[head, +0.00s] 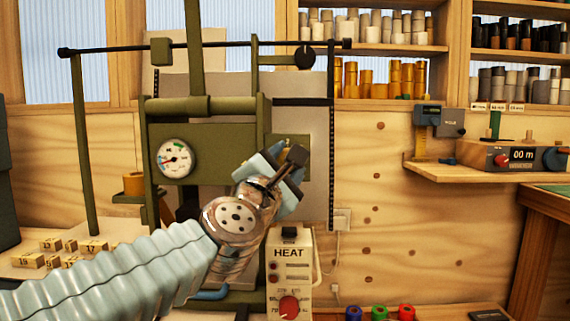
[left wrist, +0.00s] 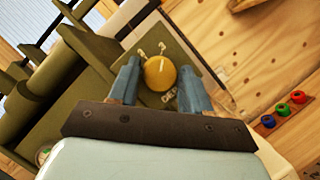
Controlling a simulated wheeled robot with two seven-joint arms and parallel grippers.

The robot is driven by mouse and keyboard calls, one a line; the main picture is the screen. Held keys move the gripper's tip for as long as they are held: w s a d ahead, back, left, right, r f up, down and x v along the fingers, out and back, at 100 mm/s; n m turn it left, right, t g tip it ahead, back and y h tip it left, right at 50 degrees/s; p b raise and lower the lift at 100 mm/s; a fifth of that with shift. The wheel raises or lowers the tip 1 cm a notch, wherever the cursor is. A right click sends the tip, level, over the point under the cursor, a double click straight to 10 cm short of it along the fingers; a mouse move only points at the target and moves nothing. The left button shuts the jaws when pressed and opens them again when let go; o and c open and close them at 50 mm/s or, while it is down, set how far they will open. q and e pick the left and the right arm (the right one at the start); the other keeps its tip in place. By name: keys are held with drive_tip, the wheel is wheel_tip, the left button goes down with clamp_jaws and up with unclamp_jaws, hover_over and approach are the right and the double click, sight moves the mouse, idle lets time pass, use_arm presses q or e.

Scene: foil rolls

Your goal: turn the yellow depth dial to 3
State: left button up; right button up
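The yellow depth dial (left wrist: 160,73) is a round knob with a pale pointer line on its face, on a green plate (left wrist: 172,50) of the press. In the left wrist view, pale marks show above the dial, and a partly covered label starting "DE" is below it. The numbers are too small to read. My left gripper (left wrist: 159,68) is open, one blue finger on each side of the dial, with visible gaps. In the head view my left gripper (head: 282,174) is in front of the green plate and hides most of the dial. My right gripper is in neither view.
A cream HEAT box (head: 290,262) with a red knob stands below my gripper. A round gauge (head: 174,158) is on the press at left. Red, green and blue rings (head: 380,312) lie low at right. A shelf (head: 470,173) with instruments is further right.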

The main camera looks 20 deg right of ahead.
use_arm(q)
drive_tip(key=shift+o, duration=1.2)
drive_tip(key=shift+s+f, duration=0.1)
drive_tip(key=b+v, duration=0.3)
drive_tip(key=v, duration=1)
drive_tip(key=shift+s+a, duration=0.2)
drive_tip(key=shift+s, duration=0.05)
